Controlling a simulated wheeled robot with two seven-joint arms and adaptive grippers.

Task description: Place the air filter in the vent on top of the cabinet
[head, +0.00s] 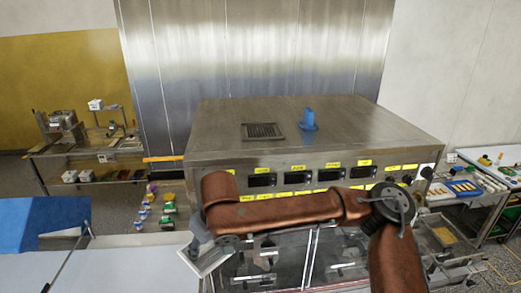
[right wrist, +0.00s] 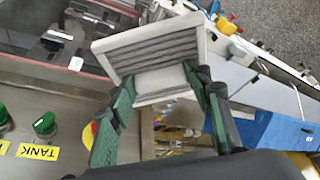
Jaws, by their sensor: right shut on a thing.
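The air filter (right wrist: 150,50) is a square with a pale frame and grey pleats. My right gripper (right wrist: 160,84) is shut on its near edge, with a green-padded finger on either side. In the head view the filter (head: 207,262) is tilted, low in front of the cabinet's left front corner, and the arm hides part of the gripper. The steel cabinet (head: 215,150) has a flat top. The vent (head: 262,131) is a dark slatted rectangle on that top, apart from the filter. My left gripper is not in view.
A blue upright object (head: 309,120) stands on the cabinet top, right of the vent. Yellow labels and dark displays line the cabinet front. A blue cover (head: 45,222) is at the left. A cluttered table (head: 95,150) stands farther back left, and another bench (head: 480,190) at right.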

